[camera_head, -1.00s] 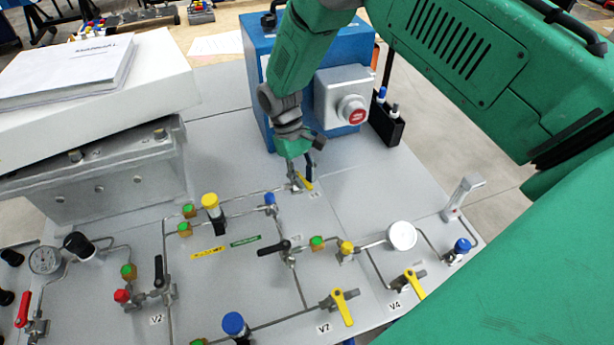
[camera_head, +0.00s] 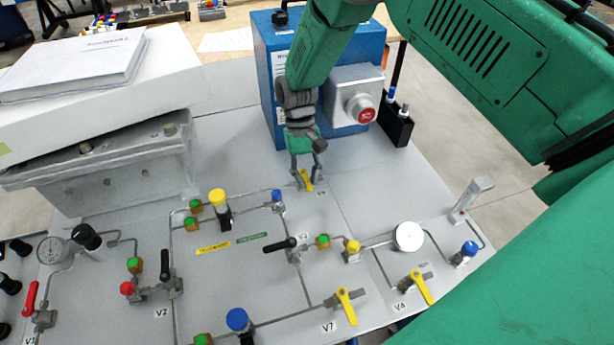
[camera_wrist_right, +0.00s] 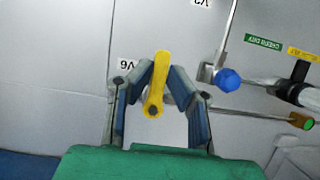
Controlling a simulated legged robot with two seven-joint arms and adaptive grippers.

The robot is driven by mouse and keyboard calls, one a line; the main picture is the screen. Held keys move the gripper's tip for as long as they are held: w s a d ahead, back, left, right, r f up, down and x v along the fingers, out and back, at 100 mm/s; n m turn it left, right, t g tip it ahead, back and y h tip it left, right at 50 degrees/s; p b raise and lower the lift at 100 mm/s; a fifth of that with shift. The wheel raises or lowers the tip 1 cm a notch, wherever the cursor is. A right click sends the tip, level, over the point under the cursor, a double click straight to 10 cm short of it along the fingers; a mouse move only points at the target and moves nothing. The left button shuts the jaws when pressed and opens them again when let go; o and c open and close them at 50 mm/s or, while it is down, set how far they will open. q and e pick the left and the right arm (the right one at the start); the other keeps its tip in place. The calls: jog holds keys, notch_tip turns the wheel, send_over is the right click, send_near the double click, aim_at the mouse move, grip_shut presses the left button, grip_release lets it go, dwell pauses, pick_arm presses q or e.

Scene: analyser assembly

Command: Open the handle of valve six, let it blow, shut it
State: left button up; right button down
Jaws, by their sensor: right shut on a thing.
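The yellow handle (camera_head: 307,182) of valve six stands near the back of the grey panel, in front of the blue box. My right gripper (camera_head: 306,174) reaches down to it with a finger on either side. In the right wrist view the yellow handle (camera_wrist_right: 157,85) lies between the fingertips of my right gripper (camera_wrist_right: 158,75), which is shut on it. The V6 label (camera_wrist_right: 127,66) shows just left of the handle. The pipe joint under the handle is mostly hidden. My left gripper is out of view.
The blue box (camera_head: 266,90) with its red button (camera_head: 366,115) stands close behind my right gripper. Other yellow handles, V7 (camera_head: 346,307) and V4 (camera_head: 421,287), lie nearer the front. Pipes and a white round gauge (camera_head: 409,236) rise from the panel. Bare panel lies right of valve six.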

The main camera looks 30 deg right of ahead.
jog(key=shift+w+r, duration=0.15)
jog(key=shift+w, duration=0.2)
jog(key=c, duration=1.5)
grip_release()
jog(key=shift+c, duration=0.2)
jog(key=shift+s, duration=0.1)
jog(key=v, duration=1.1)
jog(key=shift+w+r, duration=0.25)
jog(key=shift+r, duration=0.05)
